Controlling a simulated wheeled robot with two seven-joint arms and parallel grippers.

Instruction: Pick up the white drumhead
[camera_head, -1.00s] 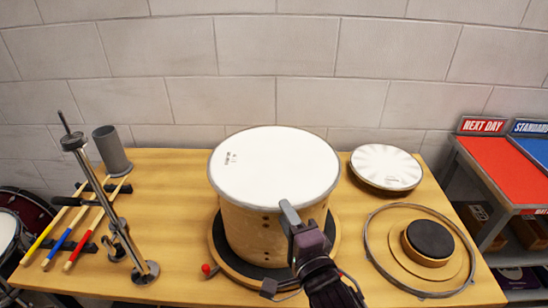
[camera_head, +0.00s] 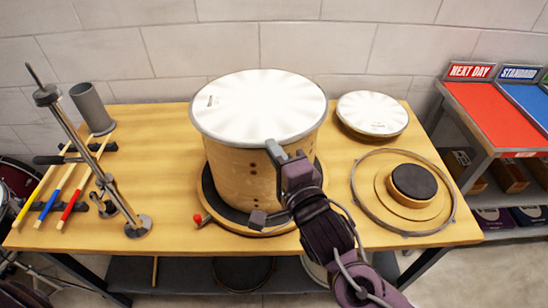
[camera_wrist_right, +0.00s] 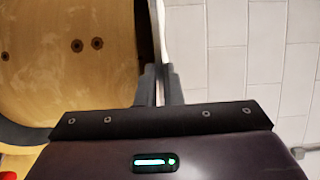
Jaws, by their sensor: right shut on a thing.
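The white drumhead (camera_head: 255,103) is a round white sheet with a grey rim and a small dark label, lying level across the top of the wooden drum shell (camera_head: 240,172). My right gripper (camera_head: 280,152) is at its near right edge. In the right wrist view its fingers (camera_wrist_right: 160,78) are shut on a thin pale edge (camera_wrist_right: 163,28), beside the wooden shell (camera_wrist_right: 70,65). I cannot tell whether the head is raised off the shell. My left gripper is not in view.
A smaller white-topped drum (camera_head: 373,113) stands at the back right of the bench. A metal hoop (camera_head: 362,207) surrounds a dark round pad (camera_head: 413,181). A metal stand (camera_head: 88,150), grey cup (camera_head: 92,108) and coloured sticks (camera_head: 73,198) are at left. Red and blue shelves are right.

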